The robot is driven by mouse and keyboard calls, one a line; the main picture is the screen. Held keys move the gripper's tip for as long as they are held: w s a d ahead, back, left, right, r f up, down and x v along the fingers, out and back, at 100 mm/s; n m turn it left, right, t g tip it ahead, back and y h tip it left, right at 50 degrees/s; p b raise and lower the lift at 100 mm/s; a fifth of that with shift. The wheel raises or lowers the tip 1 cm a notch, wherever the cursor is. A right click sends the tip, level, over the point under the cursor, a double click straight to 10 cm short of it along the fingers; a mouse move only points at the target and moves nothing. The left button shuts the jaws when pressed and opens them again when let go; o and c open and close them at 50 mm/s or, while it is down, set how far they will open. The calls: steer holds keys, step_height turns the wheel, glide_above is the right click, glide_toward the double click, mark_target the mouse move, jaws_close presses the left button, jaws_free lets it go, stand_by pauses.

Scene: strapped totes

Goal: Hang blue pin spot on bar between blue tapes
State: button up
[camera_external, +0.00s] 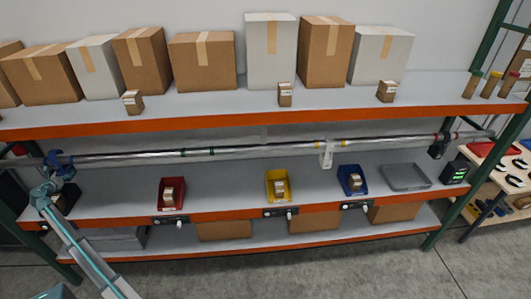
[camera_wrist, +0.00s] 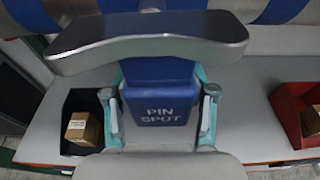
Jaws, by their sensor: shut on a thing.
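The blue pin spot (camera_wrist: 160,95), lettered "PIN SPOT", fills the middle of the wrist view with a wide silver hook piece (camera_wrist: 150,42) at its top. My gripper (camera_wrist: 160,115) is shut on its body, one teal-edged finger on each side. In the external view my gripper (camera_external: 60,176) and the pin spot (camera_external: 55,158) are at the bar's left end. The metal bar (camera_external: 240,151) runs across between the shelves. At the top of the wrist view, the bar shows a blue tape band (camera_wrist: 278,10) on the right and another (camera_wrist: 22,12) on the left. Whether the hook touches the bar is unclear.
A white fixture (camera_external: 327,153) hangs near yellow tapes, and a black one (camera_external: 437,149) hangs farther right. Red (camera_external: 172,205), yellow (camera_external: 278,199) and blue (camera_external: 352,190) bins stand below. A black bin (camera_wrist: 72,145) holding a small box is close left of my gripper.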

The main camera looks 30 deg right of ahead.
steer(key=shift+w+d, duration=0.25)
steer(key=shift+w, duration=0.4)
steer(key=shift+f, duration=2)
steer(key=o, duration=1.3)
steer(key=shift+s, duration=0.1)
steer(key=shift+c, duration=0.2)
steer(key=shift+o, duration=0.6)
steer(key=shift+f, duration=0.1)
steer(key=shift+s, duration=0.1)
